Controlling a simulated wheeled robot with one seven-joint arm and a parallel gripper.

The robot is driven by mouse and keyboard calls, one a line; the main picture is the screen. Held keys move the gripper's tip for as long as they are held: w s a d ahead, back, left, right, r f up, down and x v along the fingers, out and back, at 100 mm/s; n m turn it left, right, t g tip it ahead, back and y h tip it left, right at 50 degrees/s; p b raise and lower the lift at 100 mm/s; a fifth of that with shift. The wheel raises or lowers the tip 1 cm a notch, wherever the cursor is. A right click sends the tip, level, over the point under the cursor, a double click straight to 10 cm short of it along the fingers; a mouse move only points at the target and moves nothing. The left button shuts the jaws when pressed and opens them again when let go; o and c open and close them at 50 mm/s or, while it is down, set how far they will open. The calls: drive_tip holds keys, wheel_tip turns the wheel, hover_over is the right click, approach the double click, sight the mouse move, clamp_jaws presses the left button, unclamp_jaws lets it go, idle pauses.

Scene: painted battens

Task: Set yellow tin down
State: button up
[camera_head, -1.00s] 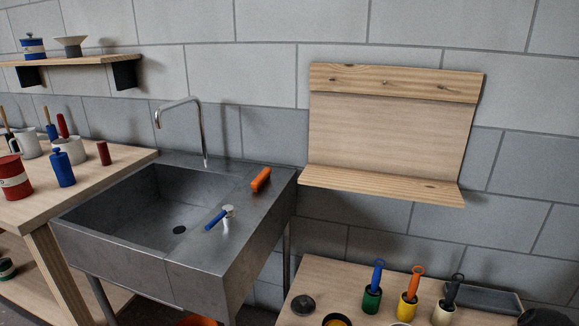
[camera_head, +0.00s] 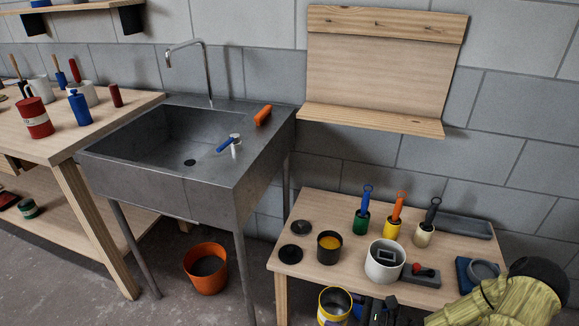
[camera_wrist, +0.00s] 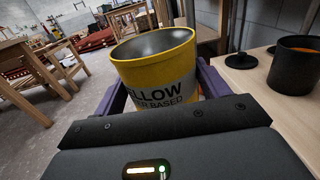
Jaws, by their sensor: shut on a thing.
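The yellow tin (camera_head: 335,306) shows at the bottom edge of the head view, in front of the low table (camera_head: 316,201). In the wrist view the tin (camera_wrist: 155,68) is open-topped and upright or slightly tilted, with a grey label band reading partly "LLOW" and "BASED". My gripper (camera_wrist: 160,92) is shut on it, a purple finger at each side. The tin is off the tabletop, beside its front edge. Its lower part is hidden by my gripper in the wrist view and cut off in the head view.
On the low table stand a black tin with orange contents (camera_head: 329,247), a white pot (camera_head: 384,262), dark discs (camera_head: 291,254) and several brushes in small pots (camera_head: 392,228). An orange bucket (camera_head: 206,268) stands under the sink (camera_head: 213,187).

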drive_tip(key=shift+s, duration=0.45)
drive_tip(key=shift+w+a+r, duration=0.15)
drive_tip(key=shift+r, duration=0.05)
drive_tip(key=shift+w+a+r+m+t+h, duration=0.15)
drive_tip(key=shift+w+m+t, duration=0.15)
drive_tip(key=shift+w, duration=0.2)
drive_tip(key=shift+w+a+r+m+t+h, duration=0.15)
drive_tip(key=shift+w+m+t+h, duration=0.1)
drive_tip(key=shift+w+t, duration=0.25)
drive_tip(key=shift+w+a+m+t+h, duration=0.15)
drive_tip(key=shift+w+m+t, duration=0.15)
drive_tip(key=shift+w, duration=0.2)
drive_tip(key=w+d+f+m+t+h, duration=0.2)
drive_tip(key=w+m+t+h, duration=0.35)
drive_tip(key=h, duration=0.25)
drive_tip(key=w+d+f+m+t+h, duration=0.1)
drive_tip(key=w+f+m+t+h, duration=0.25)
drive_tip(key=w+m+h, duration=0.4)
drive_tip(key=s+r+p, duration=0.2)
drive_tip(key=r+p, duration=1)
drive_tip(key=r, duration=0.1)
drive_tip(key=s+r+n+p, duration=0.1)
drive_tip(key=s+r+p, duration=0.1)
drive_tip(key=r+p, duration=1)
drive_tip(key=shift+s+r, duration=0.3)
drive_tip(key=shift+r, duration=0.55)
drive_tip(key=shift+w, duration=0.1)
